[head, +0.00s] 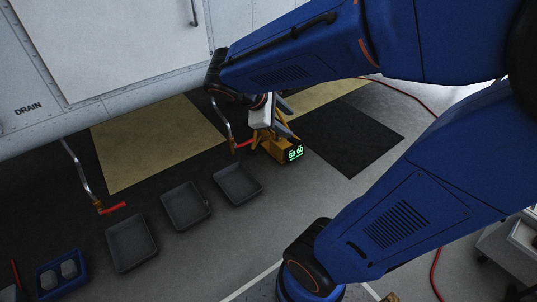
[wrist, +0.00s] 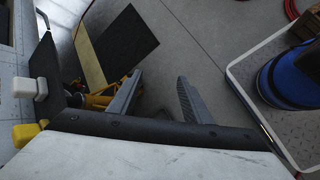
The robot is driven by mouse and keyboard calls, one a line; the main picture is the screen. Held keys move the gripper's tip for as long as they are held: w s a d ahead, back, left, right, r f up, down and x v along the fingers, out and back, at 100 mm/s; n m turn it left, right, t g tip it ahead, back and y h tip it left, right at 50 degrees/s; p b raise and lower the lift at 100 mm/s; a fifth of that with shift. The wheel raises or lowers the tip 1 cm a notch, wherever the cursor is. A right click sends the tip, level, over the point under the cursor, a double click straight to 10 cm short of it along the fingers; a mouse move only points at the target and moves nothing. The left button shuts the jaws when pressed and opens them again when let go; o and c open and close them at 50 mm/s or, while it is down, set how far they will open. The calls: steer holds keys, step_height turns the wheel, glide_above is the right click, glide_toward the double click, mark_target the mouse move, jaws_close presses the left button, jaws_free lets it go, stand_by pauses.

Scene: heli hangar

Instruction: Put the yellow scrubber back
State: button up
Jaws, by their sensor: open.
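The yellow scrubber (head: 272,148) appears to be the yellow-orange machine with a green lit display, standing on the floor near the middle of the head view. My gripper (head: 290,122) is close to its upper part there, and hides some of it. In the wrist view the fingers of my gripper (wrist: 160,76) are apart, with only grey floor showing between them. Yellow-orange parts of the scrubber (wrist: 97,100) show beside and behind the left finger. I cannot tell whether a finger touches it.
Grey trays (head: 133,266) lie in a row on the floor, with a blue tray (head: 42,284) at lower left. Pipes with red handles (head: 113,208) stick out from the white hull (head: 130,45). A dark mat (head: 355,140) lies right of the scrubber. A red hose (head: 413,99) runs behind.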

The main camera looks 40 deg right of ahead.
steer(key=s+a+m+t+y, duration=0.4)
steer(key=s+a+m+y, duration=0.4)
steer(key=a, duration=0.4)
steer(key=shift+s+m, duration=0.3)
steer(key=shift+s, duration=0.1)
stand_by(0.6)
